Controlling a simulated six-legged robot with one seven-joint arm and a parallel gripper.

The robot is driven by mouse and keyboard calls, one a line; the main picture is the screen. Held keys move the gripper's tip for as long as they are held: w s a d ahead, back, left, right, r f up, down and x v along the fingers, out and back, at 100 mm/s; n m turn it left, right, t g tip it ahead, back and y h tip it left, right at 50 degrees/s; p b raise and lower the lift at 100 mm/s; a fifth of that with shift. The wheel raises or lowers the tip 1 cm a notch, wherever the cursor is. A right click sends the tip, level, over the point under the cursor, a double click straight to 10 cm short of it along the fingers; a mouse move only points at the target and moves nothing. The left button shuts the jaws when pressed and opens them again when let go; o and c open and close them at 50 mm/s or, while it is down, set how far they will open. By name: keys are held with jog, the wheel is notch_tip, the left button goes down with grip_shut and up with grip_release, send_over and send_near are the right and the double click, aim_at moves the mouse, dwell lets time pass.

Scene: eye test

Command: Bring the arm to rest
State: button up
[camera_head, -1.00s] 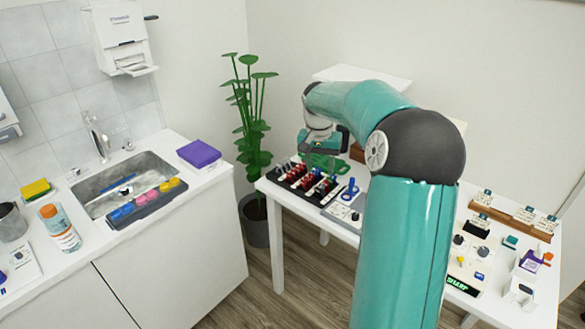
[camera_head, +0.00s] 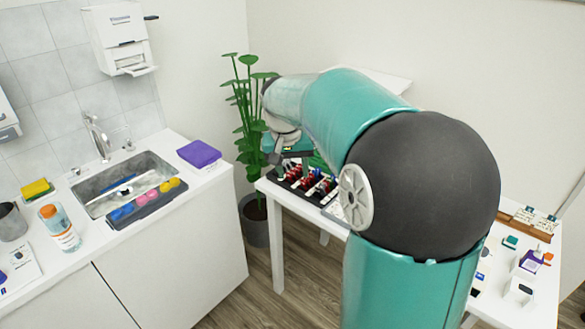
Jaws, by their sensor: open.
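My arm, teal with a large dark joint, rises from the lower right and bends left across the white table. My gripper (camera_head: 278,160) shows small at the arm's far end, open, above the left end of the table, in front of the plant. No object shows between its fingers. The arm hides the middle of the table and much of what stands there.
The white table (camera_head: 290,205) bears a dark tray of red and blue items (camera_head: 312,184); cards and small items lie at its right end. A potted plant (camera_head: 255,212) stands behind left.

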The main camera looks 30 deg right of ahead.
dwell(0.4)
jog(key=s+a+r+n+t+y, duration=0.1)
jog(key=s+a+n+t, duration=0.3)
jog(key=s+a, duration=1.3)
jog(key=s+n+y, duration=0.1)
jog(key=s+n, duration=0.1)
jog(key=s, duration=0.2)
jog(key=shift+s+a+t, duration=0.15)
jog(key=shift+a+t, duration=0.15)
jog(key=shift+c, duration=1)
jog(key=shift+d, duration=0.2)
